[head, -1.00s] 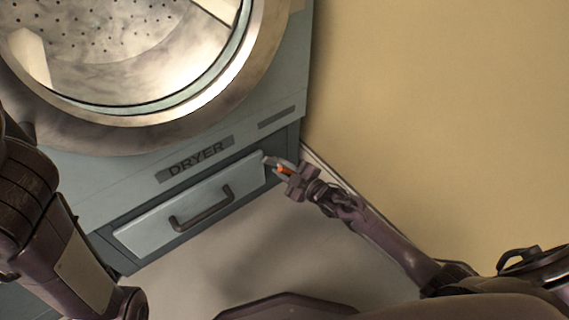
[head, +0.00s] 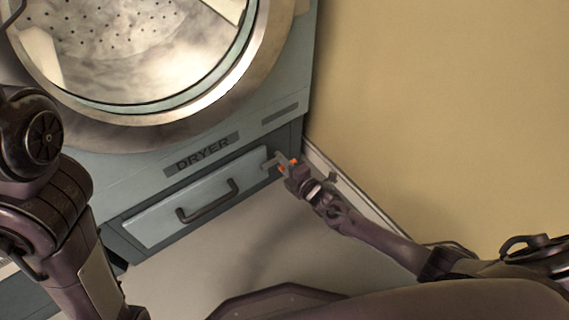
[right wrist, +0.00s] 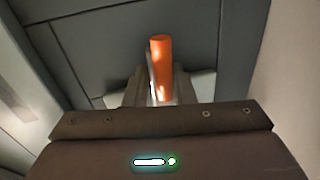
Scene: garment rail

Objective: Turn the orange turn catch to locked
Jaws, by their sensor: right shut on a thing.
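The orange turn catch (right wrist: 161,62) sits at the right end of the dryer's lower drawer panel (head: 160,218). In the head view only small orange bits of it show at my right gripper (head: 287,167). In the right wrist view the catch stands up between the fingers of my right gripper (right wrist: 152,88), which is shut on it. Its lower part is hidden by the fingers and gripper body. Whether it reads locked or unlocked cannot be told. In the head view my left arm comes in from the left; its gripper is not visible.
The dryer (head: 290,60) has a large round door (head: 215,112) above. The drawer panel carries a dark bar handle (head: 207,203). A yellow wall (head: 440,120) stands close on the right of the catch. The grey floor (head: 230,255) in front is clear.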

